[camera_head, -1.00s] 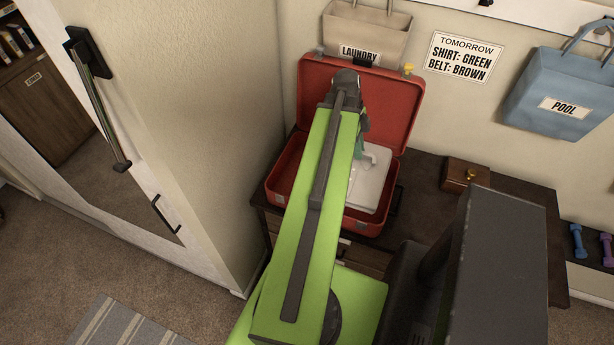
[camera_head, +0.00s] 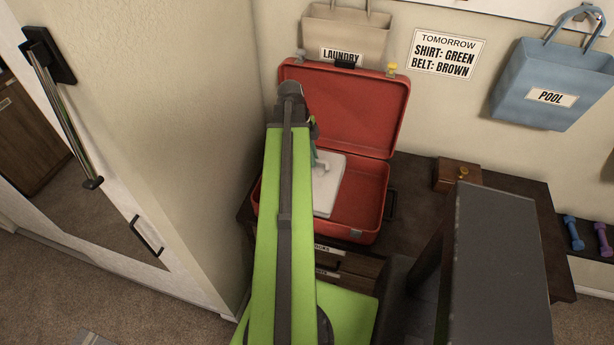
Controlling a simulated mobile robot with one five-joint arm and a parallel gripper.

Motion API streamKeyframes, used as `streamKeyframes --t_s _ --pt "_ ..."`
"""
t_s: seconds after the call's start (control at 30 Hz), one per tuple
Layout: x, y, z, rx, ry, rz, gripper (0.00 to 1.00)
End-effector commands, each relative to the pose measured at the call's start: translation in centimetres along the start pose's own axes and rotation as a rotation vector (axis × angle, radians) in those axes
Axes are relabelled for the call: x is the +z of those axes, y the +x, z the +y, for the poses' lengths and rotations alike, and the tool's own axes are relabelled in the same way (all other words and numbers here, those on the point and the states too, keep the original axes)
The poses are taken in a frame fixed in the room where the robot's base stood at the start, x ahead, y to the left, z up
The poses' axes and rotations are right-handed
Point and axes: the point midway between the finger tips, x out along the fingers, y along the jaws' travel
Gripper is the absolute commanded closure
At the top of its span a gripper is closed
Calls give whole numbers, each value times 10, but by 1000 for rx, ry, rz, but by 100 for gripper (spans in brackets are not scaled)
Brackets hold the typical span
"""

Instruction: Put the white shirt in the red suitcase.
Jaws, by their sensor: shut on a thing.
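The open red suitcase (camera_head: 362,200) stands on the dark desk, its lid (camera_head: 350,110) leaning up against the wall. The folded white shirt (camera_head: 327,190) shows flat over the left and middle part of the suitcase's base. I cannot tell whether it rests on the bottom or hangs just above it. My gripper (camera_head: 319,163) is shut on the shirt near its far edge. My green arm hides most of the gripper and the left part of the suitcase and shirt.
A small wooden box (camera_head: 458,174) sits on the desk right of the suitcase. A beige laundry bag (camera_head: 345,35) hangs behind the lid, and a blue pool bag (camera_head: 550,85) hangs at right. A dark grey panel (camera_head: 490,260) stands in front at right. The wall is close on the left.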

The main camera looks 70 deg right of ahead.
Motion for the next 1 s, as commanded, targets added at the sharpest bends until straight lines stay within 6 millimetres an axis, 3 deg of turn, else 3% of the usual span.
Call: streamKeyframes --t_s 0.1,0.33,0.6,0.97,1.0 --pt "22 9 -2 0 -2 1 100" --pt "27 9 -1 1 0 0 100" --pt "38 49 -2 1 -1 0 100" --pt "38 49 -1 0 -2 0 100" --pt "39 49 -1 0 -2 0 86"
